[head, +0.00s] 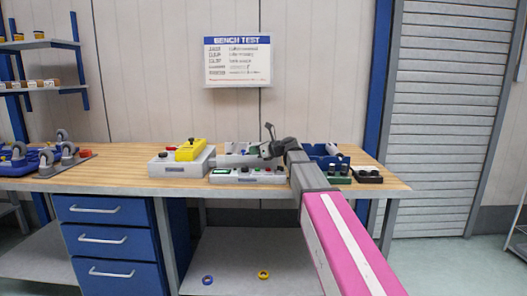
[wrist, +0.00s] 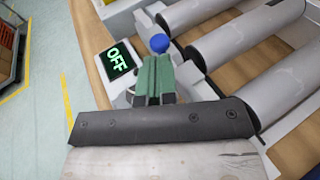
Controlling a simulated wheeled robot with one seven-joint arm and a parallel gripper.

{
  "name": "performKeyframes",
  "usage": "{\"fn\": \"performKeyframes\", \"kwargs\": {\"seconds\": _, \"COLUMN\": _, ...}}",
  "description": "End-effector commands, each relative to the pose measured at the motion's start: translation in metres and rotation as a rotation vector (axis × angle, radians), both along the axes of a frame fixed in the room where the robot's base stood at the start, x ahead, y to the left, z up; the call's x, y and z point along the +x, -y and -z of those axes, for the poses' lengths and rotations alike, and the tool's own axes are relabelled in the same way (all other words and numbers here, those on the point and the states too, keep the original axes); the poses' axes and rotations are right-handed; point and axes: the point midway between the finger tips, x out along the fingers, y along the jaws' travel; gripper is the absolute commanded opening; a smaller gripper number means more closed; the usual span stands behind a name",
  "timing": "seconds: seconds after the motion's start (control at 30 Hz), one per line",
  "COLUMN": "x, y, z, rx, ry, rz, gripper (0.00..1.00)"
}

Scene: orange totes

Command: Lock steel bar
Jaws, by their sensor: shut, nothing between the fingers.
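In the wrist view, several thick grey cylinders (wrist: 238,42) lie side by side in a pale holder on the wooden bench. I cannot tell which one is the steel bar. A blue ball knob (wrist: 159,43) sits at the left end of the cylinders.
In the head view, a yellow block (head: 190,150) on a grey box stands left of my gripper. A panel with a green screen (head: 247,176) is at the front edge. Blue bins (head: 325,155) stand to the right.

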Motion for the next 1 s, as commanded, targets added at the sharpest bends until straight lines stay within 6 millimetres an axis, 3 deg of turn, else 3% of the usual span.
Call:
{"fn": "performKeyframes", "kwargs": {"seconds": 0.2, "x": 0.010, "y": -0.017, "z": 0.004, "rx": 0.000, "ry": 0.001, "rz": -0.001, "gripper": 0.00}}
{"fn": "performKeyframes", "kwargs": {"seconds": 0.67, "x": 0.011, "y": -0.021, "z": 0.005, "rx": 0.000, "ry": 0.000, "rz": 0.000, "gripper": 0.00}}
{"fn": "performKeyframes", "kwargs": {"seconds": 1.0, "x": 0.012, "y": -0.050, "z": 0.005, "rx": 0.000, "ry": 0.001, "rz": 0.000, "gripper": 0.00}}
